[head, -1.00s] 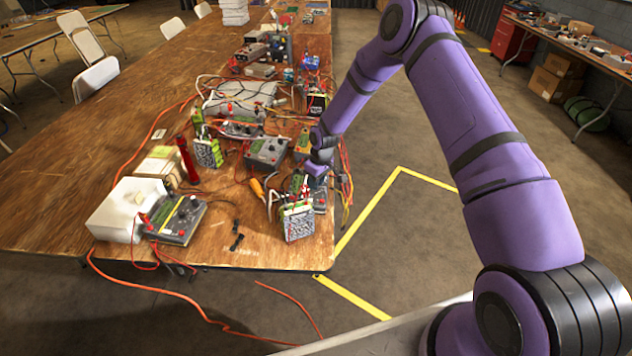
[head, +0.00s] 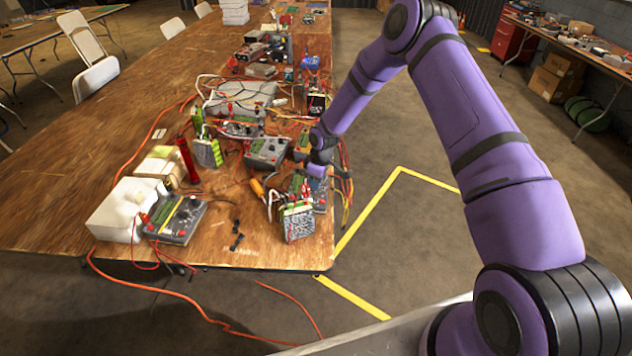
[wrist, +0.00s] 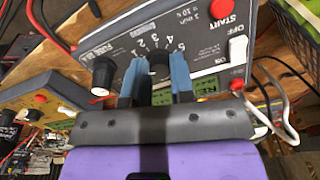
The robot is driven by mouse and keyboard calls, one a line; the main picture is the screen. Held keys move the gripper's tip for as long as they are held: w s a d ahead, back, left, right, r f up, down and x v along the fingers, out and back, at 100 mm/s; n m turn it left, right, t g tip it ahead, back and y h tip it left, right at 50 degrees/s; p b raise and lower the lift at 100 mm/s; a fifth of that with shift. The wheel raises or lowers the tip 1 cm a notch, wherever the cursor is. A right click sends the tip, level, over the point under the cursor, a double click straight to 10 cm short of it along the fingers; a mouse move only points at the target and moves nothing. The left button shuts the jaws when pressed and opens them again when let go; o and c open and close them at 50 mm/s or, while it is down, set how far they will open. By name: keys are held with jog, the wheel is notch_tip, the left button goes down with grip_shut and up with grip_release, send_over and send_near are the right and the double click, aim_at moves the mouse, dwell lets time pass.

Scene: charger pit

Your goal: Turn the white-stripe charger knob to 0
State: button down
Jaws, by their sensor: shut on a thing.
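The white-stripe charger (wrist: 205,45) fills the upper part of the wrist view, a grey panel with a pale band along its far edge, printed numbers, and START, OFF and ON labels. Its dark knob (wrist: 159,64) sits between the blue fingers of my gripper (wrist: 157,80), which are shut on it. In the head view my gripper (head: 318,170) is low over the charger (head: 320,188) at the table's right edge, and the charger is partly hidden.
Another charger (wrist: 45,97) with a red button is at lower left. A white cable (wrist: 277,115) runs close on the right. A battery pack (head: 298,222) stands in front, with chargers and cables crowding the table (head: 80,205).

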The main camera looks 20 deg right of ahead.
aim_at(321, 187)
jog(key=c, duration=1)
grip_release()
jog(key=r, duration=0.3)
jog(key=d+r, duration=0.1)
jog(key=r, duration=0.6)
jog(key=shift+s+d+r, duration=0.2)
jog(key=shift+d+r, duration=0.05)
jog(key=shift+r, duration=0.1)
